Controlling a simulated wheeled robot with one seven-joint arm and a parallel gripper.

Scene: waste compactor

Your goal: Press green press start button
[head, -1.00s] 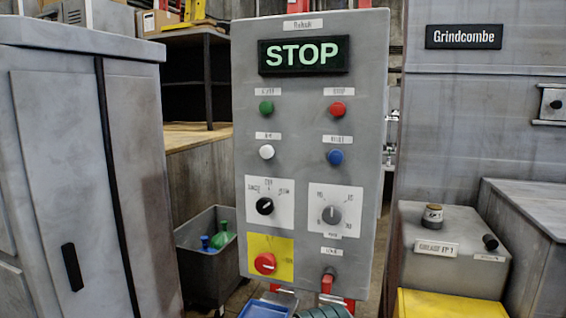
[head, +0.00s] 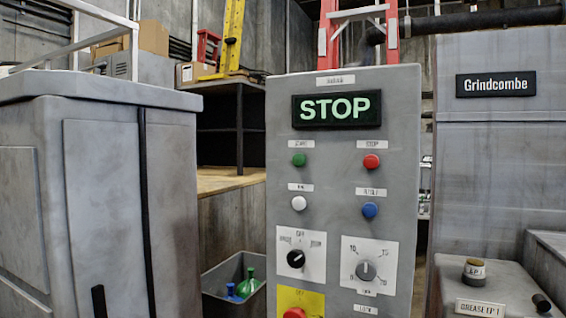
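The green button (head: 299,160) is on the upper left of the grey control panel (head: 342,235), under a small white label. The panel stands upright, a little right of the middle of the head view. A red button (head: 371,161) is to its right, a white button (head: 299,203) is below it, and a blue button (head: 370,210) is at lower right. A lit display (head: 337,108) above the buttons reads STOP. My gripper is not in the head view.
A grey cabinet (head: 100,190) stands close on the left. A bin (head: 222,305) with green and blue bottles sits between cabinet and panel. Two dials (head: 296,259) and a red knob (head: 295,313) are lower on the panel. The Grindcombe machine (head: 500,160) is on the right.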

